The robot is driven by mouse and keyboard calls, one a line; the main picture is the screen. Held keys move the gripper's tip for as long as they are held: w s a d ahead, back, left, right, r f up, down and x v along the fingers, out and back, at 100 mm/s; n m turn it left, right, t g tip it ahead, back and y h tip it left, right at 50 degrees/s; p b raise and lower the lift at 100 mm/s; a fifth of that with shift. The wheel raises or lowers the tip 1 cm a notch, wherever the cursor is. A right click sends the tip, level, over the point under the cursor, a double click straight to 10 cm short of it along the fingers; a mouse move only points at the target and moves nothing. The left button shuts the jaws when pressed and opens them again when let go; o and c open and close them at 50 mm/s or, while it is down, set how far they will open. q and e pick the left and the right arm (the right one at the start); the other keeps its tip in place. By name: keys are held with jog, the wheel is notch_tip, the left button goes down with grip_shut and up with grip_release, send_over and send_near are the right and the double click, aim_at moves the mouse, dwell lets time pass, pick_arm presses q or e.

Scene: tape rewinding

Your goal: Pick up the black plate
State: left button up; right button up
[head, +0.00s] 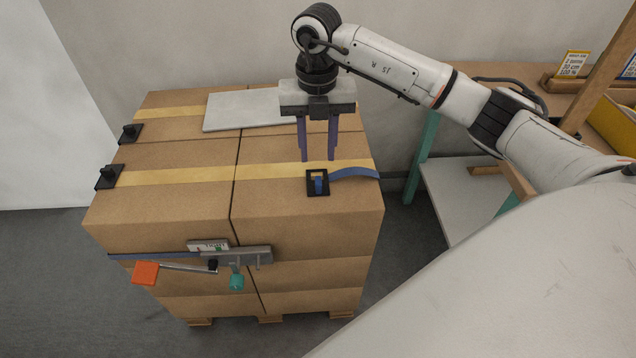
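A small black plate (312,189) lies on top of the stacked cardboard boxes, near their front right corner. A short blue strap (354,172) runs from it to the right edge. My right gripper (318,159) points down just above and behind the plate, its two purple fingers apart with nothing between them. I cannot tell the exact gap between fingertips and plate. Two more black plates with raised knobs sit at the left edge of the boxes, one farther back (130,134) and one nearer (108,178). My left gripper is not in view.
Yellow tape (200,174) crosses the box tops (180,206). A grey panel (238,110) lies at the back. A metal tool (250,254) with an orange block (145,273) is at the front face. A wooden table (455,72) stands at the right.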

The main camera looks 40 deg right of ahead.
aim_at(318, 177)
jog(key=f, duration=0.3)
jog(key=s+f, duration=0.1)
jog(key=f, duration=0.1)
jog(key=shift+a+f, duration=0.2)
jog(key=shift+a, duration=0.1)
jog(key=shift+f, duration=0.45)
grip_shut()
